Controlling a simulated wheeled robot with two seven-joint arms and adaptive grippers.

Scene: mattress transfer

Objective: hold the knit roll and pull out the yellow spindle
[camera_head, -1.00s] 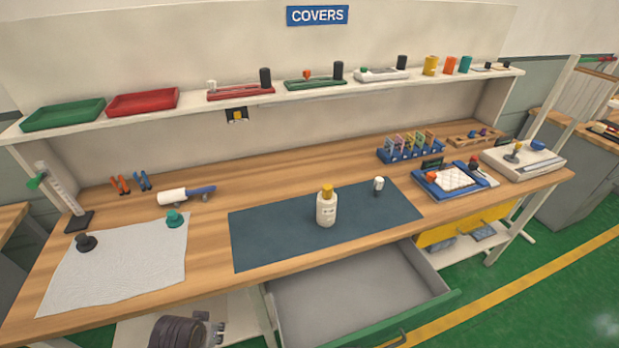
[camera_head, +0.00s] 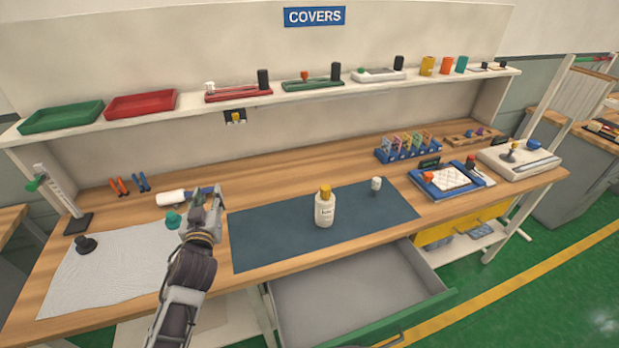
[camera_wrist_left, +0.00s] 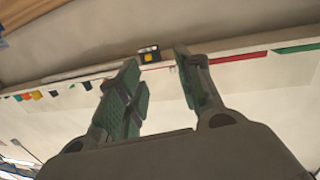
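A white roll (camera_head: 171,197) lies on the wooden bench at the left, behind the white cloth. A blue part at its right end is now mostly behind my left gripper (camera_head: 207,193). I cannot tell whether the roll is knit, and no yellow spindle can be made out in it. In the head view my left gripper is over the bench, just right of the roll; whether it touches cannot be told. In the left wrist view the gripper (camera_wrist_left: 160,88) is open, with nothing between its fingers. My right gripper is in neither view.
A white cloth (camera_head: 100,270) with a black knob (camera_head: 86,244) and a teal knob (camera_head: 172,220) lies at the left. A yellow-capped bottle (camera_head: 324,210) stands on the dark mat (camera_head: 270,240). An open drawer (camera_head: 350,295) juts out below the bench front.

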